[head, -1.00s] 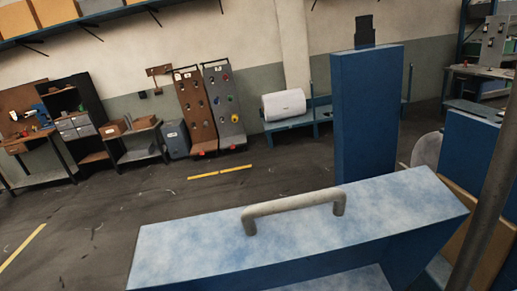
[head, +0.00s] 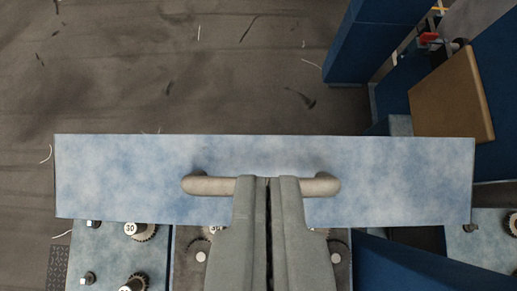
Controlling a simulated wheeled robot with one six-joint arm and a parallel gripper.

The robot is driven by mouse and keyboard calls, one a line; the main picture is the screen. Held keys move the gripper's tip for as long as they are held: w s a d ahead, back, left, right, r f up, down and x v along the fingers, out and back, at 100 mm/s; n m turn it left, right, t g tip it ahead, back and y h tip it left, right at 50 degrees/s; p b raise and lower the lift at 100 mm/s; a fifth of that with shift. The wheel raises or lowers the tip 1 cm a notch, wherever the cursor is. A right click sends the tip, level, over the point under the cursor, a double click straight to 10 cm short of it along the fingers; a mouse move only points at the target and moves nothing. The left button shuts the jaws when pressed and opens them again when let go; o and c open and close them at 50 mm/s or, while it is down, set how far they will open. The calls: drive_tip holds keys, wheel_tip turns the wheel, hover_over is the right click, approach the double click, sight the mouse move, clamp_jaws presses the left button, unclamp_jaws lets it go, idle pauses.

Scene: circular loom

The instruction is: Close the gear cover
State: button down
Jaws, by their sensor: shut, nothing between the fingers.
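The gear cover (head: 110,180) is a mottled light-blue panel that runs across the middle of the head view. A grey bar handle (head: 208,185) is fixed to it. My gripper (head: 269,180) comes up from the bottom edge with its fingers together and nothing between them. Its fingertips overlap the middle of the handle in the picture and hide that part; I cannot tell whether they touch it. Below the panel's near edge, gears are exposed, among them a toothed gear marked 30 (head: 138,231). My fingers hide part of the gear area.
Blue machine housing (head: 350,45) stands at the upper right, beside a tan board (head: 452,98) and a small red part (head: 428,38). Another blue panel (head: 420,268) lies at the lower right. The dark floor (head: 170,70) beyond the cover is open, with a few scraps and marks.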

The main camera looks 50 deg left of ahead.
hover_over(266, 155)
drive_tip(key=f, duration=0.7)
drive_tip(key=shift+w+a, duration=0.25)
drive_tip(key=shift+a, duration=0.1)
drive_tip(key=shift+s+d+f, duration=0.35)
drive_tip(key=shift+s+d, duration=0.4)
drive_tip(key=shift+d, duration=0.05)
drive_tip(key=shift+s+d+f, duration=0.45)
drive_tip(key=shift+s+d, duration=0.1)
